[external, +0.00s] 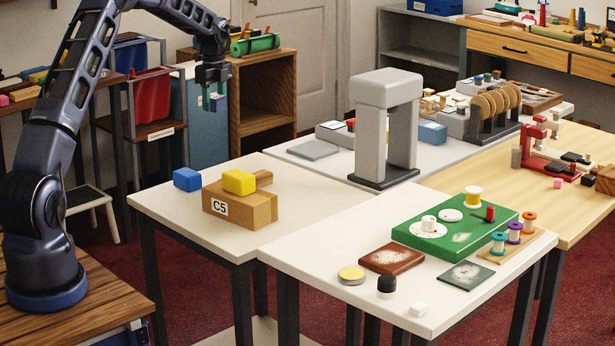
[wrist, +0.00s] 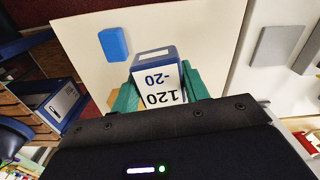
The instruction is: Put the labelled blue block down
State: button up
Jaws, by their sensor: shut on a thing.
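My gripper (external: 214,98) is raised above the left white table, towards its back edge, clear of the tabletop. In the wrist view its green fingers are shut on the labelled blue block (wrist: 157,56). The block's white label reads "120" and "-20", upside down in the picture. In the external view the held block is mostly hidden by the fingers. A second blue block (external: 187,179) lies on the left white table (external: 165,205); it also shows in the wrist view (wrist: 114,44), apart from the held block.
A cardboard box (external: 240,208) marked C5 stands on the same table, with a yellow block (external: 239,182) on top. A grey arch (external: 387,90) stands to the right. A green board (external: 455,228) with spools lies on the nearer white table.

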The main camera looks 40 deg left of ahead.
jog(key=s, duration=1.1)
jog(key=m, duration=0.2)
send_over(160, 197)
notch_tip(160, 197, down, 20)
jog(key=shift+d, duration=0.1)
jog(key=shift+f, duration=0.15)
jog(key=o, duration=1)
